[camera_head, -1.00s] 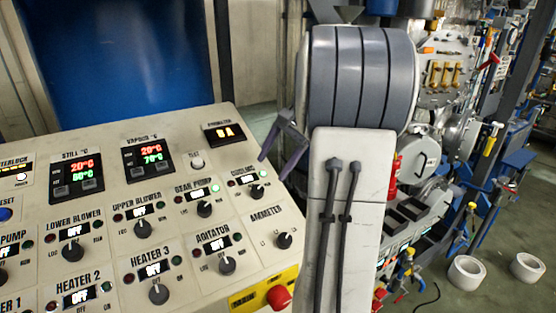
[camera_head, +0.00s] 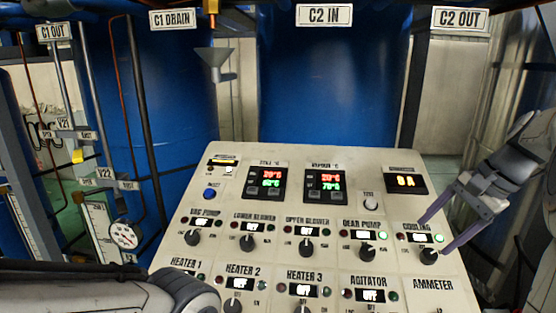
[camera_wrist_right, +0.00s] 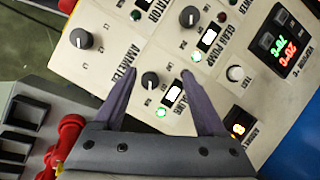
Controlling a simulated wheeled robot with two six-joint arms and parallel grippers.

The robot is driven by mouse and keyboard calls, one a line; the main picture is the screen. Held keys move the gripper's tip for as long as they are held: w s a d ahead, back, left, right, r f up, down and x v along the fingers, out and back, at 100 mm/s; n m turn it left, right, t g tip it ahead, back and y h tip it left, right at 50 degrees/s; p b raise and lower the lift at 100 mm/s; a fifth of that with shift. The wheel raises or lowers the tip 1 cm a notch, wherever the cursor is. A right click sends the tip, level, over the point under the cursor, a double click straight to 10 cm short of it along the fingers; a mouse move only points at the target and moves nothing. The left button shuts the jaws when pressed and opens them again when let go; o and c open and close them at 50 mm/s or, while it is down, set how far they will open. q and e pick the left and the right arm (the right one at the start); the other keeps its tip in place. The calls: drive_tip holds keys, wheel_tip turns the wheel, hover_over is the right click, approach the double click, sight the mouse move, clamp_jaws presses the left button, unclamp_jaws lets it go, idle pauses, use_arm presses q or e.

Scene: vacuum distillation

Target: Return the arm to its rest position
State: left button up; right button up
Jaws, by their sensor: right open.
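My right gripper (camera_head: 432,236) comes in from the right in the head view, over the right side of the control panel. Its two purple-grey fingers are spread, with nothing held between them. In the right wrist view the open right gripper (camera_wrist_right: 158,72) has the black cooling knob (camera_wrist_right: 150,79) visible between its fingertips. That cooling knob (camera_head: 429,256) is just below the fingertips in the head view; I cannot tell whether they touch it. A grey-white link of my left arm (camera_head: 100,288) crosses the lower left. My left gripper is not in view.
The sloped control panel (camera_head: 285,192) carries several knobs, lamps and displays. Large blue tanks (camera_head: 340,90) stand behind it. Pipes and a gauge (camera_head: 123,235) are at the left. A red fitting (camera_wrist_right: 68,140) is close to the right gripper in the wrist view.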

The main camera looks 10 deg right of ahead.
drive_tip(key=a+f+n, duration=0.1)
drive_tip(key=a, duration=0.3)
drive_tip(key=a+f+n+g, duration=0.1)
drive_tip(key=a+n, duration=0.1)
drive_tip(key=a, duration=0.2)
drive_tip(key=a+f+n+b, duration=0.1)
drive_tip(key=a+f, duration=0.1)
drive_tip(key=a, duration=0.1)
drive_tip(key=shift+w+a+n+g, duration=0.25)
drive_tip(key=shift+a+n+g, duration=0.05)
drive_tip(key=shift+a, duration=0.1)
drive_tip(key=s+a+f+n, duration=0.1)
drive_tip(key=a, duration=0.2)
drive_tip(key=s+a+f+n, duration=0.1)
drive_tip(key=a+n, duration=0.1)
drive_tip(key=a, duration=0.1)
drive_tip(key=s+a+f+n+g+b, duration=0.1)
drive_tip(key=a+f, duration=0.1)
drive_tip(key=a, duration=0.1)
drive_tip(key=shift+s+a, duration=0.1)
drive_tip(key=shift+s, duration=0.1)
drive_tip(key=s+a+f+n+h+b, duration=0.1)
drive_tip(key=s+a+f+n, duration=0.4)
drive_tip(key=s, duration=0.3)
drive_tip(key=s+a+f+n+h+b, duration=0.1)
drive_tip(key=s+a+f+n+b, duration=0.1)
drive_tip(key=s+a+f+n, duration=0.4)
drive_tip(key=shift+s+n+g+h, duration=0.3)
drive_tip(key=shift+s+n+g, duration=0.1)
drive_tip(key=shift+s+n, duration=0.65)
